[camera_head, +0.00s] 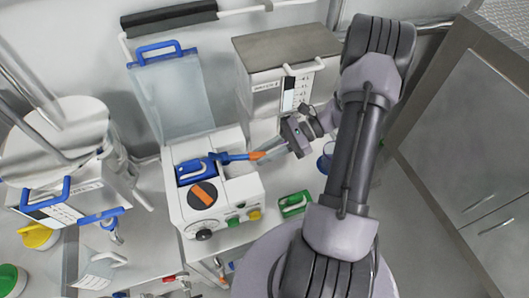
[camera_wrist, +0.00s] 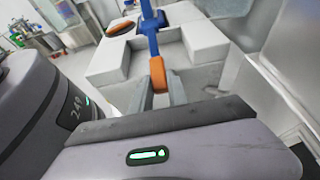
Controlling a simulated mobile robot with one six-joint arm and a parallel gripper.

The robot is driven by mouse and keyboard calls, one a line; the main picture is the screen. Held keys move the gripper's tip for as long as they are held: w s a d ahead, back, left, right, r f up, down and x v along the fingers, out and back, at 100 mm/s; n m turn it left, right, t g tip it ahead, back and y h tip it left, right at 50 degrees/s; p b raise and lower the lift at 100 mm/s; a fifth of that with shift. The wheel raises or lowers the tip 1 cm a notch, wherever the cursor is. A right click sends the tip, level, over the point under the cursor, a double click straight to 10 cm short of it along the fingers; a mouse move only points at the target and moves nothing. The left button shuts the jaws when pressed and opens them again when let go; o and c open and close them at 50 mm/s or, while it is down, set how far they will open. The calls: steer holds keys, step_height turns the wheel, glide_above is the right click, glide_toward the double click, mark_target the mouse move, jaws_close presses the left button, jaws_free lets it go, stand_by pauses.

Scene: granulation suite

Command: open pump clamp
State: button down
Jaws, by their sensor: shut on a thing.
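The pump (camera_head: 235,205) is a white box with its clear, blue-handled cover (camera_head: 175,95) raised at the back. The blue pump clamp (camera_head: 228,157) is a lever with an orange tip, lying across the pump head and pointing right. In the wrist view the blue lever (camera_wrist: 148,30) runs away from me and its orange tip (camera_wrist: 157,75) sits between my fingers. My gripper (camera_head: 268,153) is shut on that orange tip at the pump's right side. Part of the tip is hidden by the fingers.
A grey-topped white unit with a display (camera_head: 287,85) stands behind my gripper. White equipment with blue handles (camera_head: 65,195) stands left. A grey cabinet (camera_head: 470,150) is at the far right.

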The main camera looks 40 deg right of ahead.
steer(key=c, duration=1.3)
jaws_free()
steer(key=shift+d, duration=0.1)
steer(key=p+v, duration=0.3)
steer(key=v, duration=1.4)
steer(key=shift+d+p, duration=0.1)
steer(key=shift+p, duration=0.2)
